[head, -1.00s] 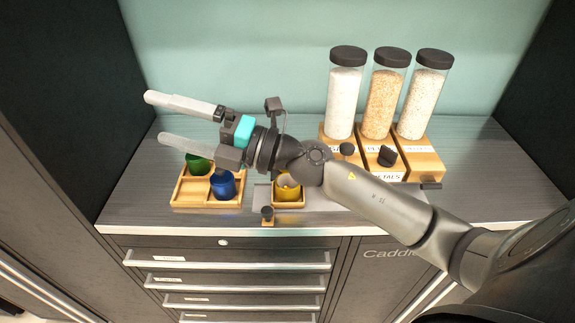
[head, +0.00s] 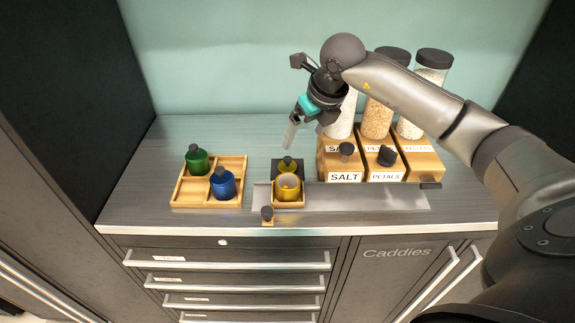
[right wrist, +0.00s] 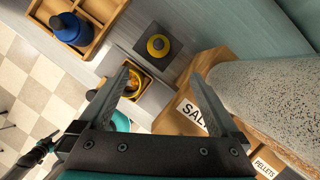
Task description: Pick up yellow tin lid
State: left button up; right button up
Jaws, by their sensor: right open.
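The yellow tin lid (head: 287,163) lies on a small dark square pad behind the yellow tin; it has a dark knob. In the right wrist view the lid (right wrist: 158,46) lies beyond my fingertips. The yellow tin (head: 289,188) stands uncovered in a small wooden holder (head: 288,205), with something inside; in the wrist view the tin (right wrist: 133,82) is partly behind a finger. My right gripper (head: 291,135) is above and just behind the lid, fingers pointing down. In the wrist view it (right wrist: 160,75) is open and empty.
A wooden tray (head: 207,206) at left holds a green tin (head: 197,159) and a blue tin (head: 222,183). At right stand wooden dispensers (head: 345,160) labelled SALT, PETALS and PELLETS, with tall jars close to my arm. A small knobbed stand (head: 267,214) is at the front edge.

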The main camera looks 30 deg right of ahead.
aim_at(289, 166)
jog(key=x, duration=1.3)
jog(key=shift+a+f, duration=0.25)
jog(key=shift+f, duration=0.1)
jog(key=shift+c, duration=0.3)
jog(key=c, duration=1.3)
